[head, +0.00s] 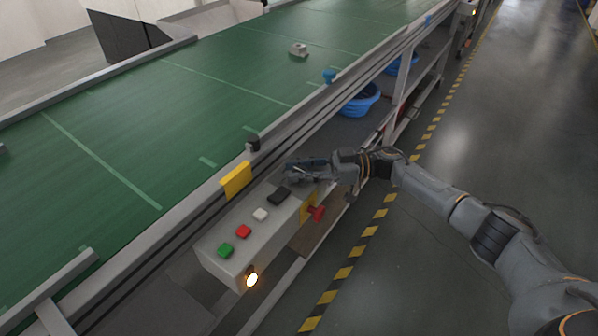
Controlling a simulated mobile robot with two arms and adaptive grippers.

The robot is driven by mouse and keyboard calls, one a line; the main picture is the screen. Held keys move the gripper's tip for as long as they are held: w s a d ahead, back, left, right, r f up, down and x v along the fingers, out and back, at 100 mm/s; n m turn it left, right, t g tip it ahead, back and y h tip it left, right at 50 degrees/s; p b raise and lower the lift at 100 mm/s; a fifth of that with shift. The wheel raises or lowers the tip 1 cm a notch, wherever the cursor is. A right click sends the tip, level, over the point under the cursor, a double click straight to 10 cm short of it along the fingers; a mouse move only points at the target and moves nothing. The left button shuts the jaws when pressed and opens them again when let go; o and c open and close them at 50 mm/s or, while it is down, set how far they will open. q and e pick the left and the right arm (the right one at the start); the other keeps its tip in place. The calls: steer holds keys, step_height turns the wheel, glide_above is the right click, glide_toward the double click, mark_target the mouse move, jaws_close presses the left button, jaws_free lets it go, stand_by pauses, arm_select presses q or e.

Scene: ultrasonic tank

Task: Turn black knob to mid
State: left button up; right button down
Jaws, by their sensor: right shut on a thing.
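A grey control box (228,247) is fixed to the near side of the conveyor, with a row of controls on its top. My right gripper (292,174) reaches in from the right and is over the far end of this box. It is shut on what seems to be the black knob, which the fingers hide. The knob's setting cannot be read. A flat black piece (280,196) on the box top lies just in front of the gripper. My left gripper is not in view.
The box top also has a white button (261,214), a red button (243,231) and a green button (226,250). A red knob (317,213) sticks out of its side, and a lamp (251,279) glows. The green belt (150,120) lies behind; open floor is right.

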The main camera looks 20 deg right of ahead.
steer(key=c, duration=1)
jaws_free()
steer(key=shift+o, duration=0.2)
steer(key=s+d, duration=0.2)
steer(key=d, duration=0.9)
steer(key=shift+s+d, duration=0.15)
steer(key=shift+d, duration=0.25)
